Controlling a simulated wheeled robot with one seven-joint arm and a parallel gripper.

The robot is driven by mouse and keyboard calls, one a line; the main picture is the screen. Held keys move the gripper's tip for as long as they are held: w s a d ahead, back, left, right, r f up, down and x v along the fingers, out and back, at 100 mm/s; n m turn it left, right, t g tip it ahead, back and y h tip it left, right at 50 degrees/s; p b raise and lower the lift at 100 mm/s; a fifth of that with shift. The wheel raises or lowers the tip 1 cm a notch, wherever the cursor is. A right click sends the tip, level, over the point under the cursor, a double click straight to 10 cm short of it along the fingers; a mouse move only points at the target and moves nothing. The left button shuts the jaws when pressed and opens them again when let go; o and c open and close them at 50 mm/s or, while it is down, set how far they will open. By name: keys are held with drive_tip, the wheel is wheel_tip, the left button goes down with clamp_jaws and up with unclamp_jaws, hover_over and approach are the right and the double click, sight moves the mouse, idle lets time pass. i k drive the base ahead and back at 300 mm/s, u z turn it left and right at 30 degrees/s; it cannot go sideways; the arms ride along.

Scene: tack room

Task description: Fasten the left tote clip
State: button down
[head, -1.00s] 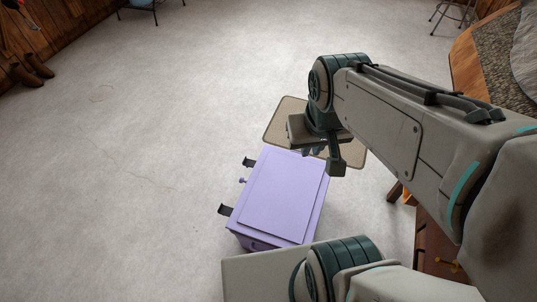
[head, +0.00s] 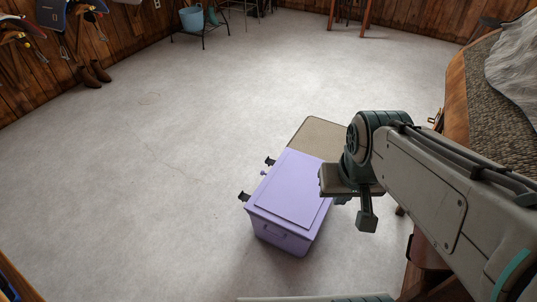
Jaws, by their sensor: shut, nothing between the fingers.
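A lilac tote (head: 290,190) with its lid closed stands on the floor in the lower middle of the head view. Two black clips stick out from its left side: a nearer one (head: 244,196) and a farther one (head: 270,161). Both appear swung outward from the lid. A small lilac knob (head: 263,172) sits between them. My gripper (head: 342,199) is over the tote's right edge, on the side away from the clips. It is shut and empty, its fingers mostly hidden by the hand.
A tan mat (head: 318,136) lies beyond the tote. A wooden bench or table with a woven pad (head: 497,105) fills the right side. The floor left of the tote is clear.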

sight(270, 162)
drive_tip(key=u, duration=1.6)
drive_tip(key=i, duration=2.2)
drive_tip(key=z, duration=3.65)
